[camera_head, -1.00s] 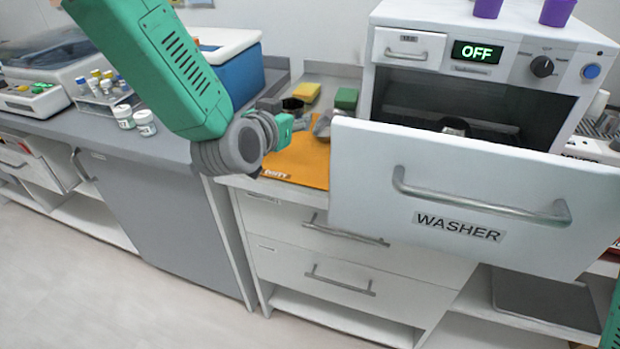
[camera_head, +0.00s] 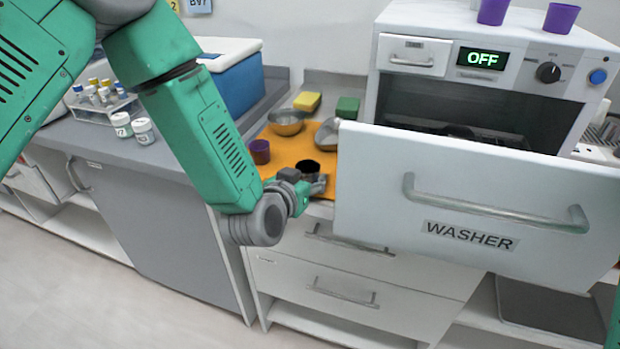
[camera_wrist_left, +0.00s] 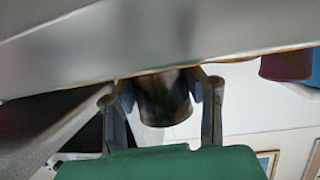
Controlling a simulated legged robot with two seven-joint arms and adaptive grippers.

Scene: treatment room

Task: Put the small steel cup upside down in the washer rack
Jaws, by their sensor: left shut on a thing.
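My left gripper (camera_head: 312,182) is over the front part of the orange mat (camera_head: 291,148). It is shut on the small steel cup (camera_head: 307,170), whose dark, round mouth faces up in the head view. In the left wrist view the cup (camera_wrist_left: 163,98) shows as a dark, shiny cylinder between the two fingers (camera_wrist_left: 163,102). I cannot tell whether it touches the mat. The washer (camera_head: 470,205) stands to the right with its front pulled open. Only a dark part of the rack (camera_head: 460,131) shows above the front panel; the rest is hidden. My right gripper is not in view.
A steel bowl (camera_head: 286,123), a purple cup (camera_head: 260,151) and a metal scoop-like dish (camera_head: 328,135) are on the mat around the gripper. Yellow (camera_head: 307,102) and green (camera_head: 347,107) sponges lie behind. The washer's tall front panel borders the mat's right side.

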